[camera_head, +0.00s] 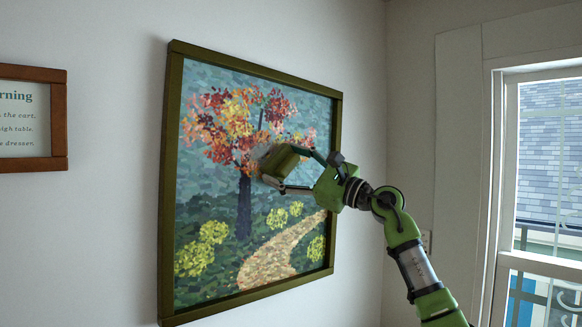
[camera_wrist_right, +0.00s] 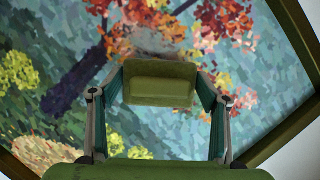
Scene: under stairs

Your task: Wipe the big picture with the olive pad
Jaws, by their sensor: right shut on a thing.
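The big picture (camera_head: 215,245) hangs on the wall in an olive-brown frame and shows a tree with red and yellow leaves beside a path. It also fills most of the right wrist view (camera_wrist_right: 160,130). My right gripper (camera_head: 290,168) is shut on the olive pad (camera_head: 279,161) in front of the middle of the picture, by the tree's crown. In the right wrist view the pad (camera_wrist_right: 160,84) sits between the two fingertips, with a greyish edge towards the canvas. I cannot tell for sure whether it touches the canvas. My left gripper is not in view.
A smaller brown-framed sign (camera_head: 30,118) hangs at the left edge of the head view. A window (camera_head: 545,190) is at the right. The wall between the sign and the big picture is bare.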

